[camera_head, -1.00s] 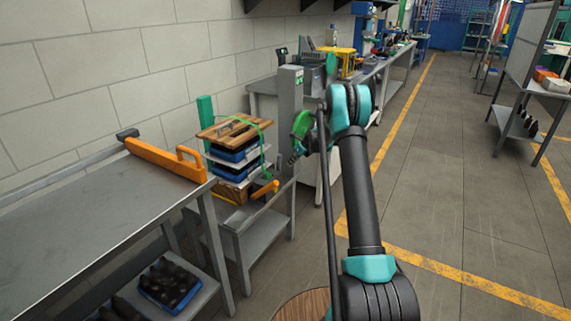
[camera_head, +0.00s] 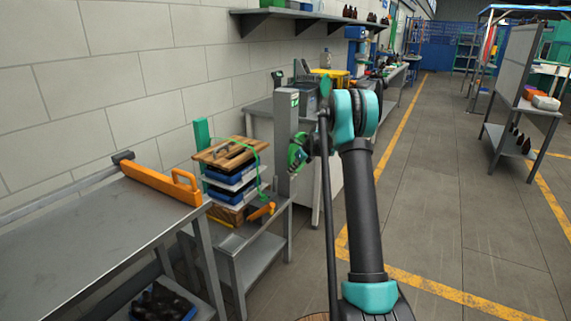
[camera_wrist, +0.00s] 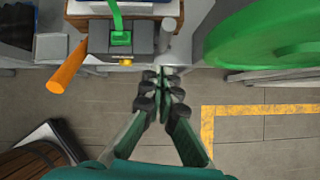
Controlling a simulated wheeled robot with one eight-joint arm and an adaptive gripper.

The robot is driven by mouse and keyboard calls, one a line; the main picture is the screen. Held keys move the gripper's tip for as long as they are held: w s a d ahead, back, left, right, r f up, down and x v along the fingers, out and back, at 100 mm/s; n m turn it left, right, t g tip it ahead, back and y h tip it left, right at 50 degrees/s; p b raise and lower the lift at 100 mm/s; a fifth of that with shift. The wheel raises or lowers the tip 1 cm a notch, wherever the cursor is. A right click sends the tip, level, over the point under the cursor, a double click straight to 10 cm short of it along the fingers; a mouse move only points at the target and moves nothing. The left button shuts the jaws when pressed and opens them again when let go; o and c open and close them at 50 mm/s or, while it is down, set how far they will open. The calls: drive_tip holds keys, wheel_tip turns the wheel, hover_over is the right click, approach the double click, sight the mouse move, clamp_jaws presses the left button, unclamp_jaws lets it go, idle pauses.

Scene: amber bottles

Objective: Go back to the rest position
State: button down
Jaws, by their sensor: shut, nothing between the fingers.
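My gripper (camera_wrist: 165,92) shows in the wrist view with its dark fingertips together and nothing between them. It hangs over the floor, close to a grey strapping device with a green strap (camera_wrist: 121,38) and an orange handle (camera_wrist: 68,68). In the head view my arm reaches up and forward in the middle, and my gripper is mostly hidden behind the arm's upper joint. Left of the arm, a strapped stack (camera_head: 231,172) of blue trays and white sheets under a wooden board stands on a low metal table.
A steel bench (camera_head: 90,240) with an orange-handled bar (camera_head: 160,183) fills the left. A large green disc (camera_wrist: 265,35) is at upper right in the wrist view. Open floor (camera_head: 430,200) lies to the right.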

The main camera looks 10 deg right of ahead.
drive_tip(key=s+d+r+n+h, duration=0.1)
drive_tip(key=s+r+n, duration=0.45)
drive_tip(key=s, duration=0.75)
drive_tip(key=s+r+n+h, duration=0.2)
drive_tip(key=s+n, duration=0.6)
drive_tip(key=s, duration=0.6)
drive_tip(key=s+d+f+n, duration=0.1)
drive_tip(key=s+n, duration=0.3)
drive_tip(key=s, duration=0.5)
drive_tip(key=s+d+f+n+h, duration=0.1)
drive_tip(key=s+f+n, duration=0.3)
drive_tip(key=s, duration=0.6)
drive_tip(key=s+d+f+n+h, duration=0.1)
drive_tip(key=s+f+n, duration=0.1)
drive_tip(key=s+n, duration=0.4)
drive_tip(key=s, duration=0.3)
drive_tip(key=shift+s+d+f, duration=0.15)
drive_tip(key=shift+s+d, duration=0.1)
drive_tip(key=shift+s, duration=0.05)
